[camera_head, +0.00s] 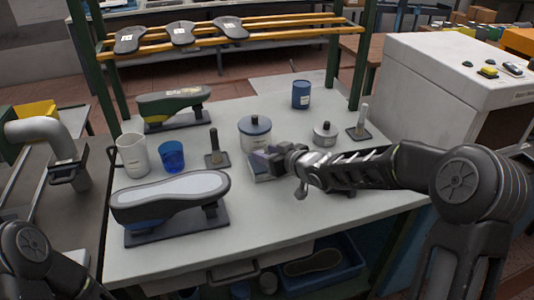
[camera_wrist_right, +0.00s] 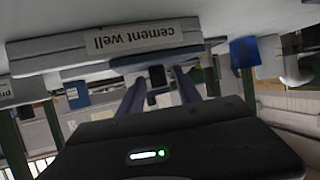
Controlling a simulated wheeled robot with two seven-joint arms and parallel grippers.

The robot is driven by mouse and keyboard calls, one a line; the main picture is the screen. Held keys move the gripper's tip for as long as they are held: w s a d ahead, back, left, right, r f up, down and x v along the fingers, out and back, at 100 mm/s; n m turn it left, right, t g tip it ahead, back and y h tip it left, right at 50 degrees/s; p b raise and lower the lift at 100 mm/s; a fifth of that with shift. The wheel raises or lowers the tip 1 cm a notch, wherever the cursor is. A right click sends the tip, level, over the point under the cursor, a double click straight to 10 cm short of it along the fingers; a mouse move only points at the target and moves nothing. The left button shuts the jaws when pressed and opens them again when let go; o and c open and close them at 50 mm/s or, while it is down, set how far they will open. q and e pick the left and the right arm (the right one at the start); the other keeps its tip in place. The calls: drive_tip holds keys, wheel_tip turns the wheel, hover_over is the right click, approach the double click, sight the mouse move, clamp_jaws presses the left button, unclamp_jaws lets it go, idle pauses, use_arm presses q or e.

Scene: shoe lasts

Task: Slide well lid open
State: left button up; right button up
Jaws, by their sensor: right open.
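The cement well is a pale grey box with an upside-down "cement well" label in the right wrist view (camera_wrist_right: 60,55), filling the upper part of the picture. In the head view a small part of a grey box (camera_head: 262,178) shows under my right gripper (camera_head: 268,158). In the right wrist view the two fingers of my right gripper (camera_wrist_right: 157,92) are apart. A small dark block (camera_wrist_right: 157,75) shows between them at the well's edge; I cannot tell whether they touch it. The lid's position is mostly hidden by the gripper. My left gripper is not in view.
On the table stand a lidded pot (camera_head: 255,138), a small lidded tin (camera_head: 325,135), a blue can (camera_head: 301,95), a blue cup (camera_head: 171,157), a white mug (camera_head: 132,157) and shoe lasts on stands (camera_head: 172,198). The table's front middle (camera_head: 270,230) is clear.

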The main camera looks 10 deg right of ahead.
clamp_jaws()
idle(0.3)
idle(1.1)
